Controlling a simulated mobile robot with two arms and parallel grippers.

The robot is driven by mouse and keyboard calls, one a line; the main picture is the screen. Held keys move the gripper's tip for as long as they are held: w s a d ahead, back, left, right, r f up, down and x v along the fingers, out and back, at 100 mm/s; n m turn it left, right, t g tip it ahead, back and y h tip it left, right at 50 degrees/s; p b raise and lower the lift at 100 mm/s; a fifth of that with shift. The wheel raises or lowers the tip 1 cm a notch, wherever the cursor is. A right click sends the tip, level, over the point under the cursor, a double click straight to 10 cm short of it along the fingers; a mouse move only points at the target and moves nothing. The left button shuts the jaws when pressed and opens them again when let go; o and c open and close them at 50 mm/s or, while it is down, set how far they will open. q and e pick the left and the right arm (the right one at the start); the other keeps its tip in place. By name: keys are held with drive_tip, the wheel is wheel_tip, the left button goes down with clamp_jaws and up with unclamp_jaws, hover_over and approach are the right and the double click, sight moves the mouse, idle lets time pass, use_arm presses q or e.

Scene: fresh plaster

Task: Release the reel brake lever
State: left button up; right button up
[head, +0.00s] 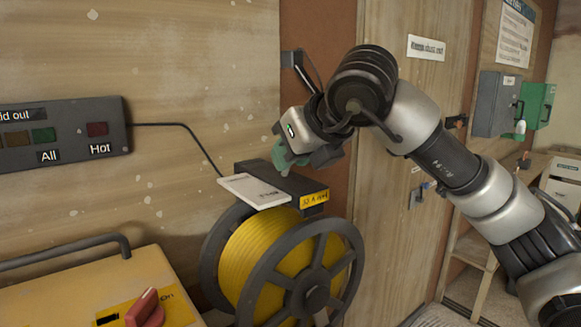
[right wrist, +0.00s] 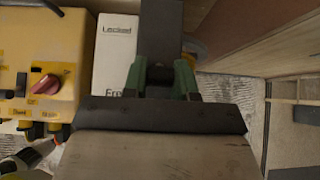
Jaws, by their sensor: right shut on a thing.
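The reel (head: 280,255) carries yellow cable between dark spoked flanges. A dark housing (head: 263,175) with a yellow tag (head: 314,199) sits on top. A white plate (head: 254,191) lies along it; in the right wrist view the plate (right wrist: 113,50) reads "Locked" at the far end and "Fre…" at the near end. My right gripper (head: 287,158) is down at the housing, its green fingers closed on the brake lever, which they mostly hide. In the right wrist view the gripper (right wrist: 161,82) is beside the plate, nearer the "Fre…" end. My left gripper is not in view.
A yellow machine (head: 100,285) with a red knob (head: 145,308) stands at the lower left. A dark button panel (head: 60,135) is on the wall, its cable running toward the reel. A grey box (head: 496,104) hangs right.

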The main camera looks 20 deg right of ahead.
idle(0.4)
drive_tip(key=o, duration=0.9)
drive_tip(key=b+v, duration=0.1)
drive_tip(key=v, duration=1)
drive_tip(key=shift+f, duration=0.15)
